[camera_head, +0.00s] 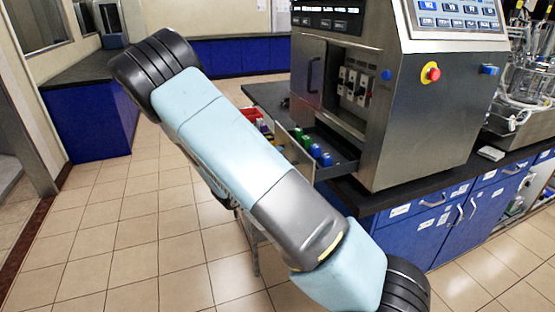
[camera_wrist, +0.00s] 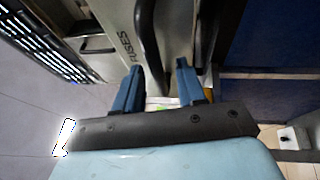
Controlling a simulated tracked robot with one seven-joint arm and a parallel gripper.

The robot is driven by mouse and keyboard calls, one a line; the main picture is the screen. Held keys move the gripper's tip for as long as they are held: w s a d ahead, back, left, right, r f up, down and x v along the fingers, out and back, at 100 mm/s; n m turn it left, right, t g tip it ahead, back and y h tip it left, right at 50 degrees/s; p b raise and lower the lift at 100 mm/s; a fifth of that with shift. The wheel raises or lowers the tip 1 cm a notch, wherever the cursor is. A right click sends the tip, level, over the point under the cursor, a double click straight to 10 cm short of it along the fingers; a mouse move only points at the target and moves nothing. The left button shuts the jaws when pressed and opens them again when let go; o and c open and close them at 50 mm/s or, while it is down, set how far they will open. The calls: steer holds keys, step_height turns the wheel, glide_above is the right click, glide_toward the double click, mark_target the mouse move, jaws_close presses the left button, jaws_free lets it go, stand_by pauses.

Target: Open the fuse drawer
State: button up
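The fuse drawer stands pulled out of the steel cabinet in the head view, with its dark side wall (camera_head: 342,167) showing. Green and blue fuses (camera_head: 316,150) are inside, and red ones lie further left. In the wrist view, a grey metal front marked FUSES (camera_wrist: 119,22) carries a dark curved handle (camera_wrist: 150,42). My gripper (camera_wrist: 160,66) is open, its two blue fingers apart, close to the handle's lower end. The handle lies in line with the gap; contact cannot be told. In the head view my arm hides the gripper and most of the drawer front.
The steel cabinet (camera_head: 435,120) with a red emergency button (camera_head: 430,72) stands on a black counter (camera_head: 385,195). Blue cupboards (camera_head: 445,225) are below. Glass vessels (camera_head: 525,75) stand at the right. Tiled floor (camera_head: 100,230) is clear at the left.

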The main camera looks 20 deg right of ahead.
steer(key=shift+a, duration=0.1)
steer(key=v, duration=1.3)
steer(key=shift+s+a, duration=0.2)
steer(key=shift+a, duration=0.1)
steer(key=shift+f, duration=0.1)
steer(key=s+d+r+m+g+y, duration=0.6)
steer(key=s+d+r+g+y, duration=0.3)
steer(key=s+d+r, duration=0.35)
steer(key=s+r+t+y, duration=0.5)
steer(key=s+r+y, duration=0.3)
steer(key=s+r, duration=0.5)
steer(key=shift+s+a+r+t+y, duration=0.25)
steer(key=shift+s+a+y, duration=0.2)
steer(key=shift+s, duration=0.65)
